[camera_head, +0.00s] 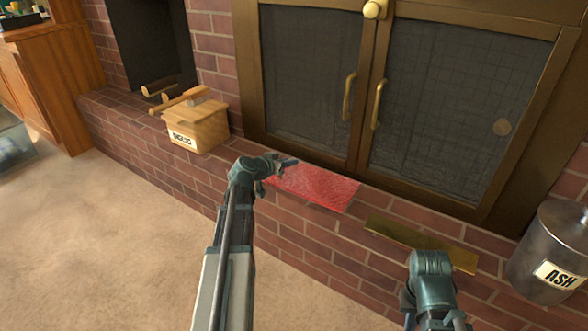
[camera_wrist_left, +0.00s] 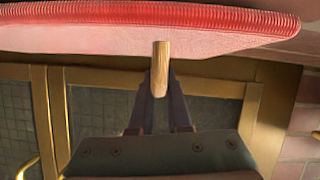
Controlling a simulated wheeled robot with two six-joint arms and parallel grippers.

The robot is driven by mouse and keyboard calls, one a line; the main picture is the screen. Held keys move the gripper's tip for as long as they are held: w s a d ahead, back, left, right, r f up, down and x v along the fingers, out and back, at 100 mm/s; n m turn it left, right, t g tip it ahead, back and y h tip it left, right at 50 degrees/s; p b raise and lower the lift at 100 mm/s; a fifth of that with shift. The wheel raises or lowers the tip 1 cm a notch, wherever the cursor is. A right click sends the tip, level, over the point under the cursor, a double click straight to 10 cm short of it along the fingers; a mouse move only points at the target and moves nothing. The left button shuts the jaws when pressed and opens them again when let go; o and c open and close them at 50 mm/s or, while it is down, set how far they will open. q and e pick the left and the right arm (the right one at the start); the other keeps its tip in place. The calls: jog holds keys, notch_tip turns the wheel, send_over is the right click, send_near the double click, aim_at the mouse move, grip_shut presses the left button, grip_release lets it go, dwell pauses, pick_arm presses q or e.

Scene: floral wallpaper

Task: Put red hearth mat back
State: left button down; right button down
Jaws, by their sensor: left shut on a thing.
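The red hearth mat (camera_head: 318,187) shows in front of the glass fireplace doors, above or on the brick ledge; I cannot tell whether it touches the ledge. My left gripper (camera_head: 284,164) is at its left end. In the left wrist view the mat's ribbed red edge and pale pink face (camera_wrist_left: 130,42) span the top. There my left gripper (camera_wrist_left: 160,95) is shut on a light wooden peg (camera_wrist_left: 161,70) that meets the mat's edge and looks like its handle. My right gripper is low on the right of the head view (camera_head: 430,265); its fingers are not clear.
A flat brass strip (camera_head: 420,245) lies on the brick ledge (camera_head: 285,225) right of the mat. A metal ash can (camera_head: 545,245) stands at far right. A labelled wooden box (camera_head: 200,128) and several sticks (camera_head: 160,88) are on the left. The carpet (camera_head: 110,235) is clear.

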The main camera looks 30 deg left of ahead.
pick_arm(q)
jog(key=shift+f, duration=0.35)
jog(key=shift+r, duration=0.1)
jog(key=c, duration=0.9)
grip_release()
pick_arm(e)
jog(key=shift+w+d+f, duration=0.1)
jog(key=shift+d+f, duration=0.05)
jog(key=shift+f, duration=0.05)
pick_arm(q)
jog(key=shift+o, duration=0.2)
jog(key=p+v, duration=0.5)
jog(key=v, duration=0.7)
pick_arm(e)
jog(key=shift+r, duration=2.3)
